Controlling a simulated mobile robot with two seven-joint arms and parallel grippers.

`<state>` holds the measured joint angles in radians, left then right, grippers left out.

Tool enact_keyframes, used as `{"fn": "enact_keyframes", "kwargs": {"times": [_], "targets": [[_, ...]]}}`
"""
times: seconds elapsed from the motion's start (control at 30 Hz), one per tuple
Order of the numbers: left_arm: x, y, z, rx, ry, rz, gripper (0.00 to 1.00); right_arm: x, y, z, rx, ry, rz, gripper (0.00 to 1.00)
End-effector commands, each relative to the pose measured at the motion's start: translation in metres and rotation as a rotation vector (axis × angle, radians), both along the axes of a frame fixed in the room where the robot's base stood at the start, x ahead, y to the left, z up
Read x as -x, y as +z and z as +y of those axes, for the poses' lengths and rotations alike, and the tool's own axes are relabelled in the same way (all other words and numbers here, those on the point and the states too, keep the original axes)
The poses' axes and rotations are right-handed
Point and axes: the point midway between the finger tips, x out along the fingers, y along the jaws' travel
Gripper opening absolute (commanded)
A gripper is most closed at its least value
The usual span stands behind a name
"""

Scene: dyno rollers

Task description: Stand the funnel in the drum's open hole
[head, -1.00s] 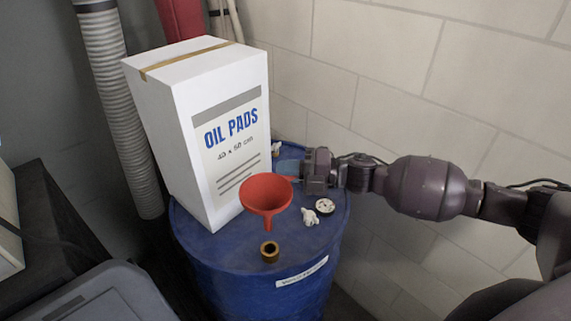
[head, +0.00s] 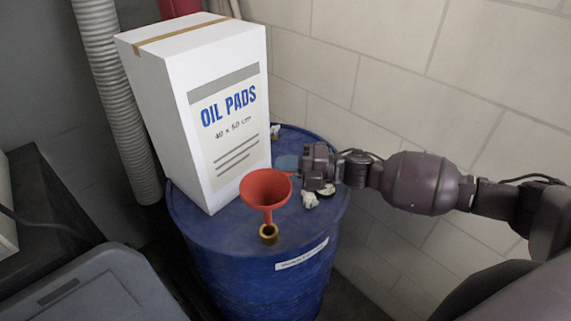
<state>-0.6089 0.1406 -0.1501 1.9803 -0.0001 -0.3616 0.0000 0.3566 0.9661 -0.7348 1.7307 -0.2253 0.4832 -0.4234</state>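The red funnel (head: 266,186) is upright over the front of the blue drum (head: 230,240), mouth up and spout down. Its spout tip overlaps the brass-coloured collar (head: 268,237) of the drum's open hole; I cannot tell whether the tip is inside or just above it. My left gripper is not in view.
A tall white oil pads box (head: 210,120) stands on the drum, left of the funnel. White crumpled scraps (head: 310,201) and a small round item (head: 326,190) lie near my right gripper. A block wall is behind; a grey lidded bin (head: 95,290) stands front left.

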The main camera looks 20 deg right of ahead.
Motion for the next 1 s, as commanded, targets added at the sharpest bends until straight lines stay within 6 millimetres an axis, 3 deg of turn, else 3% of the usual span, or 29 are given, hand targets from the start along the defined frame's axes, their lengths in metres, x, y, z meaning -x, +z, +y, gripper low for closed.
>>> {"fn": "enact_keyframes", "kwargs": {"times": [1.0], "targets": [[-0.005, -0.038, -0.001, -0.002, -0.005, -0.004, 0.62, 0.0, -0.059, 0.0, 0.0, -0.001, 0.001, 0.0]]}}
